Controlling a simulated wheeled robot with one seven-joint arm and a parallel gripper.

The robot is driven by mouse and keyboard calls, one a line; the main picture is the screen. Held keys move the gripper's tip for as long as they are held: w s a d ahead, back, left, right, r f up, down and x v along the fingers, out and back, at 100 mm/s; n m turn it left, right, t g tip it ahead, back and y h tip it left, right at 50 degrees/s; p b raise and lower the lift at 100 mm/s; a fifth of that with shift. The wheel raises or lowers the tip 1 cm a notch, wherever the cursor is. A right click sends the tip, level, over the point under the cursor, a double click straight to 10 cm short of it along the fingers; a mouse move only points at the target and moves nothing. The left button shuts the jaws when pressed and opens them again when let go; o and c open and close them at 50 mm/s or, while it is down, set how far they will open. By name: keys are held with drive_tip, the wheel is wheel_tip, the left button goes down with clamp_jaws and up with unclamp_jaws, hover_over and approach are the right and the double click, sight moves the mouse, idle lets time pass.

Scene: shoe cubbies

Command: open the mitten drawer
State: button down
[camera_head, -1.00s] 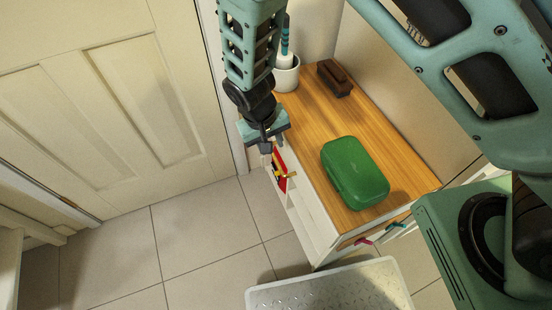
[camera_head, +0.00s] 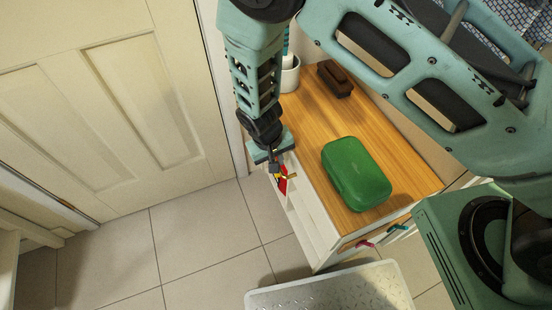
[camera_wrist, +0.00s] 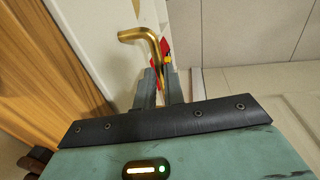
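A brass handle (camera_wrist: 140,34) with a bent bar stands out from the white cabinet front in the wrist view. It also shows in the head view (camera_head: 290,177). Behind it is a red patch with a little yellow (camera_wrist: 166,48), perhaps the mitten mark, mostly hidden by the handle and fingers. It shows as red in the head view (camera_head: 282,185). My gripper (camera_wrist: 159,82) is at this handle, its two grey fingers close together with the bar's lower part seen between them. I cannot tell whether they press on it.
The cabinet's wooden top (camera_head: 320,125) bears a green case (camera_head: 355,173), a dark brown block (camera_head: 334,79) and a white cup (camera_head: 288,75). Red and teal handles (camera_head: 397,229) are on the near side. A grey textured step (camera_head: 335,290) stands in front. Tiled floor (camera_head: 200,235) is clear at left.

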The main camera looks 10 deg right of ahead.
drive_tip(key=shift+a, duration=0.15)
drive_tip(key=s+a+b, duration=0.1)
drive_tip(key=s+a, duration=0.1)
drive_tip(key=a, duration=0.9)
drive_tip(key=s+a, duration=0.2)
drive_tip(key=a, duration=0.8)
drive_tip(key=shift+s+a+b, duration=0.2)
drive_tip(key=shift+a+b, duration=0.15)
drive_tip(key=shift+a, duration=0.05)
drive_tip(key=c, duration=1.5)
unclamp_jaws()
drive_tip(key=a+r, duration=0.1)
drive_tip(key=r, duration=0.4)
drive_tip(key=a+r+p, duration=0.1)
drive_tip(key=r, duration=0.5)
drive_tip(key=a+r, duration=0.1)
drive_tip(key=r, duration=0.5)
drive_tip(key=shift+s+r+p, duration=0.1)
drive_tip(key=shift+s+p, duration=0.25)
drive_tip(key=shift+p, duration=0.05)
